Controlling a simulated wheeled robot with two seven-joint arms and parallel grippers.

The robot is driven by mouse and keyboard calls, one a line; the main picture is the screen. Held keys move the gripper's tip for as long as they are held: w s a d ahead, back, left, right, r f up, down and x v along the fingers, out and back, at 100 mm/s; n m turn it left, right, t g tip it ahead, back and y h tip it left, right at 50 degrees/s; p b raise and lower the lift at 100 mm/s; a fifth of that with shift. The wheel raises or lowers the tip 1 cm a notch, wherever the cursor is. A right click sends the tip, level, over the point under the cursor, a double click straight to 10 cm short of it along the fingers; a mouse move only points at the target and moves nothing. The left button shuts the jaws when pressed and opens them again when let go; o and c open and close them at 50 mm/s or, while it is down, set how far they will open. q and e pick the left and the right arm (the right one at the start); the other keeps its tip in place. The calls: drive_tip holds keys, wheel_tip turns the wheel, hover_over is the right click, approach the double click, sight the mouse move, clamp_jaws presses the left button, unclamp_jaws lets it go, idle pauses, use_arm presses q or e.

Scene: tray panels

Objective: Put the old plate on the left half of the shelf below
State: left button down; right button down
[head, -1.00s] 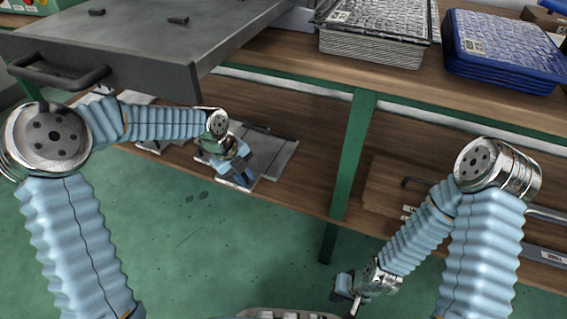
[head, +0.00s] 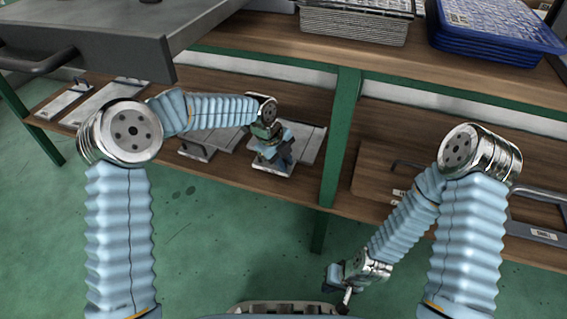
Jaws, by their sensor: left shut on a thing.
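The old plate (head: 310,143) looks like a flat grey metal plate. It lies at or just above the left half of the lower shelf (head: 235,172), close to the green post; I cannot tell whether it touches the boards. My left gripper (head: 272,153) is over the plate's near left part and shut on it, and it hides the grip and some of the plate. My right gripper (head: 342,286) hangs low over the green floor, away from the shelf, with no object visible in it; its opening is too small to judge.
Other grey plates with handles (head: 196,151) lie left of the held one. A green post (head: 340,140) divides the shelf. A wooden board (head: 372,172) and a grey handled panel (head: 530,233) are at right. A large grey tray (head: 100,50) overhangs at upper left. Floor in front is clear.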

use_arm(q)
drive_tip(key=shift+f, duration=0.65)
drive_tip(key=c, duration=1)
unclamp_jaws()
drive_tip(key=shift+c, duration=0.2)
drive_tip(key=shift+r, duration=0.3)
drive_tip(key=p+v, duration=0.1)
drive_tip(key=v, duration=0.7)
drive_tip(key=shift+p, duration=0.35)
